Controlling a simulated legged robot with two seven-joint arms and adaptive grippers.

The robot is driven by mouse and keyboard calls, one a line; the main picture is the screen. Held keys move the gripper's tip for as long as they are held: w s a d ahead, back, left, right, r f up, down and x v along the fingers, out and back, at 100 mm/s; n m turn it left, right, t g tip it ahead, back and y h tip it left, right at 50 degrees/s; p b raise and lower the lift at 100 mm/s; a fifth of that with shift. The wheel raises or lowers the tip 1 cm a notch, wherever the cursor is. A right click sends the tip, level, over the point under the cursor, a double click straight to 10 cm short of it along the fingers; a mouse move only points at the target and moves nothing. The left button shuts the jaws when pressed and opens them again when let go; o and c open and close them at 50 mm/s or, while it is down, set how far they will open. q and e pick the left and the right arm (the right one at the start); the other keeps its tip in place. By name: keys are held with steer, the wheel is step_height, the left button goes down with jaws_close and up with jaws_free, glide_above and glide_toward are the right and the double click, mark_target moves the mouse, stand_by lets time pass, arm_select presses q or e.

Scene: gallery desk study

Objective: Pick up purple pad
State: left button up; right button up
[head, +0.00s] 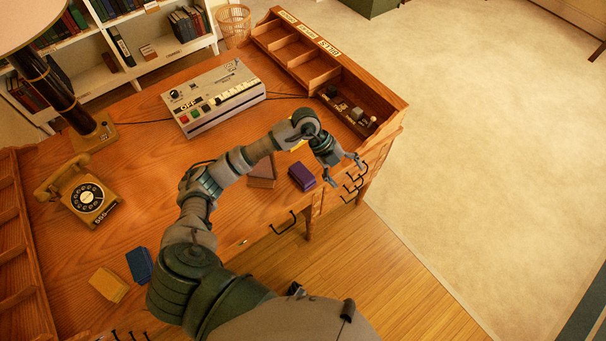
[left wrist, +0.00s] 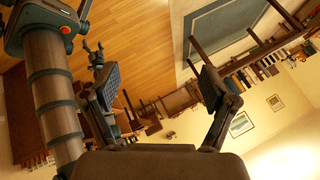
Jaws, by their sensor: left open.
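The purple pad (head: 301,177) lies on the wooden desk near its front edge, beside a brown pad (head: 262,172). My left gripper (head: 346,172) is open and empty, just right of the purple pad and apart from it in the head view. Its two spread fingers also show in the left wrist view (left wrist: 157,82), with nothing between them. The purple pad cannot be made out in the left wrist view. A small claw-like part (left wrist: 95,52) there may be my right gripper; its state is unclear.
A yellow pad (head: 299,146) is partly hidden behind my left arm. A grey machine (head: 215,98), a telephone (head: 86,196), a blue pad (head: 140,264) and a tan pad (head: 108,284) are on the desk (head: 130,125). A wooden organizer (head: 310,70) borders its right side.

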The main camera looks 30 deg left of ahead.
arm_select(q)
steer(key=w+a+r+n+y, duration=0.15)
steer(key=a+y, duration=0.25)
steer(key=a, duration=0.4)
steer(key=a+r+n+y, duration=0.1)
steer(key=a+n+y, duration=0.25)
steer(key=a, duration=0.45)
steer(key=shift+m+g, duration=0.4)
steer(key=f, duration=0.5)
steer(key=a+f, duration=0.1)
steer(key=f, duration=0.1)
steer(key=shift+s+a+f, duration=0.1)
steer(key=shift+f, duration=0.05)
glide_above(302, 172)
steer(key=f, duration=0.4)
steer(key=shift+s+a+f, duration=0.1)
steer(key=shift+a+f, duration=0.15)
steer(key=shift+a, duration=0.1)
steer(key=shift+d+f, duration=0.2)
steer(key=shift+f, duration=0.5)
step_height(302, 172, down, 4)
steer(key=shift+r, duration=0.1)
steer(key=shift+f, duration=0.45)
steer(key=c, duration=0.3)
steer(key=shift+d, duration=0.1)
steer(key=c, duration=0.8)
steer(key=shift+c, duration=0.8)
arm_select(e)
steer(key=shift+w+d, duration=0.2)
steer(key=shift+d, duration=0.3)
